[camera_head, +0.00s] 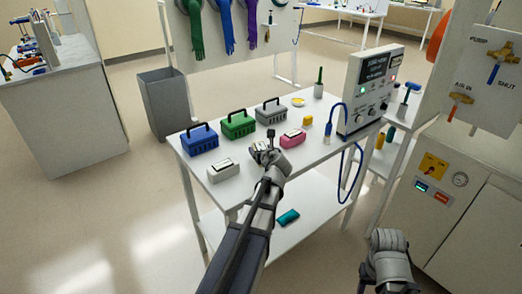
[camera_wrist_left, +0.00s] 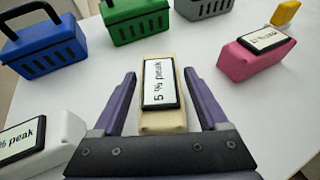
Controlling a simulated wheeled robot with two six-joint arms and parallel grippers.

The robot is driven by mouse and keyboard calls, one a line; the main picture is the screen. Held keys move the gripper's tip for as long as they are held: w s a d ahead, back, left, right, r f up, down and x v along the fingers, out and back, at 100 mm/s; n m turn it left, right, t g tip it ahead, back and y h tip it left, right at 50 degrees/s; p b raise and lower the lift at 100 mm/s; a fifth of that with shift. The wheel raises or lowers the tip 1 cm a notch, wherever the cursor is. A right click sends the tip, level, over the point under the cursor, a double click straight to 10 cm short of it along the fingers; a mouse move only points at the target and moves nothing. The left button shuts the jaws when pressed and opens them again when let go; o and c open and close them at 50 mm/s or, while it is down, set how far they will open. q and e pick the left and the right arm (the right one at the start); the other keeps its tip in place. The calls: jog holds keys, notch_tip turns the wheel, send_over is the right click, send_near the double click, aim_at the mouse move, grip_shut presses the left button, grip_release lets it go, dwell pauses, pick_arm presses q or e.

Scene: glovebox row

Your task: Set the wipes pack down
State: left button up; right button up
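A beige pack (camera_wrist_left: 160,120) with a white label reading "5 % peak" is between the fingers of my left gripper (camera_wrist_left: 160,76). It seems to rest on the white table top. A narrow gap shows between each purple finger and the pack, so the gripper looks open around it. In the head view my left gripper (camera_head: 266,153) covers much of this pack. I cannot tell for sure which pack is the wipes pack. My right gripper (camera_head: 388,258) is at the lower right, away from the table, and its fingers do not show clearly.
The table (camera_head: 243,192) also holds a white pack (camera_head: 223,170), a pink pack (camera_head: 292,138), blue (camera_head: 199,139), green (camera_head: 238,124) and grey (camera_head: 270,112) baskets, and a yellow block (camera_head: 307,121). An instrument (camera_head: 371,85) stands at the right. A teal item (camera_head: 288,217) lies on the lower shelf.

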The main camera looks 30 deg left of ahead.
pick_arm(q)
jog(key=shift+o, duration=1)
jog(key=shift+r, duration=0.2)
jog(key=p+v, duration=0.4)
jog(key=v, duration=0.6)
jog(key=shift+s+r, duration=0.1)
jog(key=shift+r, duration=0.05)
jog(key=shift+p+v, duration=0.45)
jog(key=shift+v, duration=0.4)
